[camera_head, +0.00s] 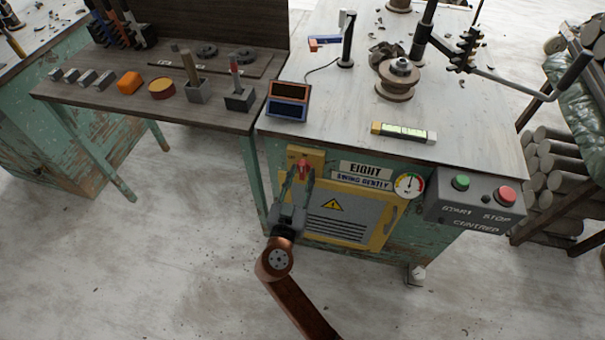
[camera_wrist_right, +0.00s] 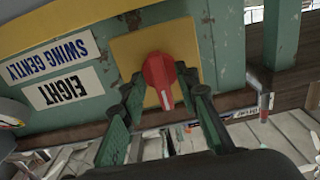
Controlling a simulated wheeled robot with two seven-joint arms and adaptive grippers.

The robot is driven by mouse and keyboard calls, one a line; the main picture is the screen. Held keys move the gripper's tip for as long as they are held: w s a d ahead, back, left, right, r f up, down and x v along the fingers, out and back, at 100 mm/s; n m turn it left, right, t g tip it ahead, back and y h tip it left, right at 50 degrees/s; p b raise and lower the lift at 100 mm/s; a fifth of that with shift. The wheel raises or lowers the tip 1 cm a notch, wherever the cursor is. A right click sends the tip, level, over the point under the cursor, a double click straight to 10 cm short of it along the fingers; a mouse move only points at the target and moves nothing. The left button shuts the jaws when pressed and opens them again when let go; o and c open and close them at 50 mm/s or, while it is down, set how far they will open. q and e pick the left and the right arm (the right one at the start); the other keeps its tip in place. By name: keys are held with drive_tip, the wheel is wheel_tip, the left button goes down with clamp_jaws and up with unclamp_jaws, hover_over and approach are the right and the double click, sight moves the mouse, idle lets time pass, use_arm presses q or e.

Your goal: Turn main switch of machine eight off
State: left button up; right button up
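The main switch is a red rotary knob (camera_wrist_right: 160,75) on a yellow plate (camera_wrist_right: 124,52) on the front of machine eight. It also shows as a small red knob (camera_head: 303,168) in the head view. A white mark on the knob points to the bottom of the wrist view. My right gripper (camera_wrist_right: 164,88) has its green fingers on both sides of the knob, apart, with small gaps showing. It also shows at the switch (camera_head: 301,176) in the head view. The label EIGHT (camera_head: 365,169) is right of the switch. My left gripper is not in view.
A yellow-framed vent panel (camera_head: 337,219) is below the label. A gauge (camera_head: 409,185) and a grey control box (camera_head: 474,207) with green and red buttons are to the right. A side table (camera_head: 130,100) with tools and blocks stands left.

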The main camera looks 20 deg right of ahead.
clamp_jaws()
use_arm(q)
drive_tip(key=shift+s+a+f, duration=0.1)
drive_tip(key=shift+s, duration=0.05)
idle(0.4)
use_arm(e)
drive_tip(key=shift+r+n+p, duration=0.1)
drive_tip(key=shift+n+p, duration=0.25)
drive_tip(key=shift+n, duration=0.15)
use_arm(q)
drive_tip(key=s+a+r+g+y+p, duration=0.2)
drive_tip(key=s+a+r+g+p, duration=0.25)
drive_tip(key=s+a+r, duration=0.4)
use_arm(e)
drive_tip(key=n, duration=0.8)
drive_tip(key=shift+a+r+n+p, duration=0.1)
drive_tip(key=shift+n+p, duration=0.2)
drive_tip(key=shift+n, duration=0.1)
drive_tip(key=n+p, duration=0.4)
drive_tip(key=n, duration=0.3)
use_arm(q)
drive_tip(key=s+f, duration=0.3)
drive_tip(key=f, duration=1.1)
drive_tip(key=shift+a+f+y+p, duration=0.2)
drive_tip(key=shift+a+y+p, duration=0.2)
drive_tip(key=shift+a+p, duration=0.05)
use_arm(e)
drive_tip(key=shift+f+n, duration=0.3)
drive_tip(key=shift+n, duration=0.4)
